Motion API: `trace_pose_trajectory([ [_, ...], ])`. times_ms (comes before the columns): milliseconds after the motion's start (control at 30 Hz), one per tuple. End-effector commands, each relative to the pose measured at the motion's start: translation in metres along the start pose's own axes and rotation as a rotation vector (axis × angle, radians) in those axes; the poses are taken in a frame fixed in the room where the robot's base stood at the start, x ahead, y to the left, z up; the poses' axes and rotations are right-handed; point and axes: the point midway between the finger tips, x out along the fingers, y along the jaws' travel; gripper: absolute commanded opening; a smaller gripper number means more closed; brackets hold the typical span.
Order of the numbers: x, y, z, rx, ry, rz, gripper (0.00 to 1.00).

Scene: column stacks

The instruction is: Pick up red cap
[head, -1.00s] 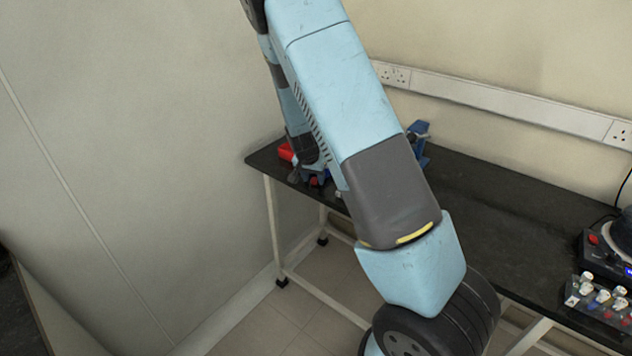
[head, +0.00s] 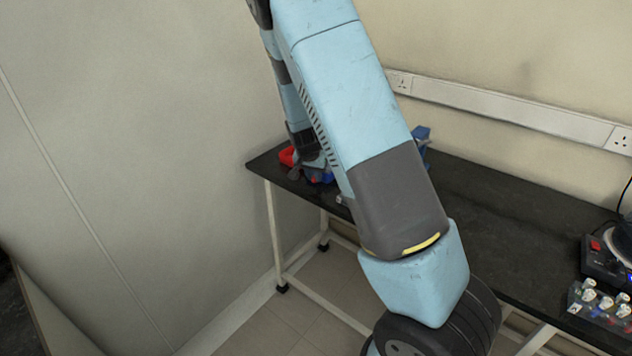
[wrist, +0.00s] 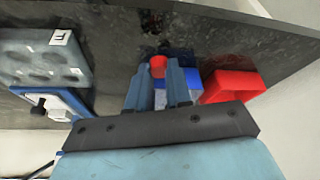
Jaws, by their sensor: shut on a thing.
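The red cap (wrist: 158,67) is a small red piece held between the fingertips of my gripper (wrist: 158,76) in the wrist view. My gripper is shut on it. A blue and white object (wrist: 178,93) shows just behind and below the fingers; I cannot tell whether the cap touches it.
A red open tray (wrist: 232,86) stands to the right of the fingers in the wrist view. A grey block with holes (wrist: 42,60) and a blue-framed device (wrist: 50,104) are at left. The dark bench (head: 500,225) carries a small vial rack (head: 600,300) at right.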

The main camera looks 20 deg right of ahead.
Motion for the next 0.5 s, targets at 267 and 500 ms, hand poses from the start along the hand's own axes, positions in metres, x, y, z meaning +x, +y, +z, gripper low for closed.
trace_pose_trajectory([
  [267,-0.059,0.016,0.016,-0.003,0.001,-0.003,0.00],
  [500,-0.092,0.032,0.037,-0.003,-0.002,-0.002,0.00],
])
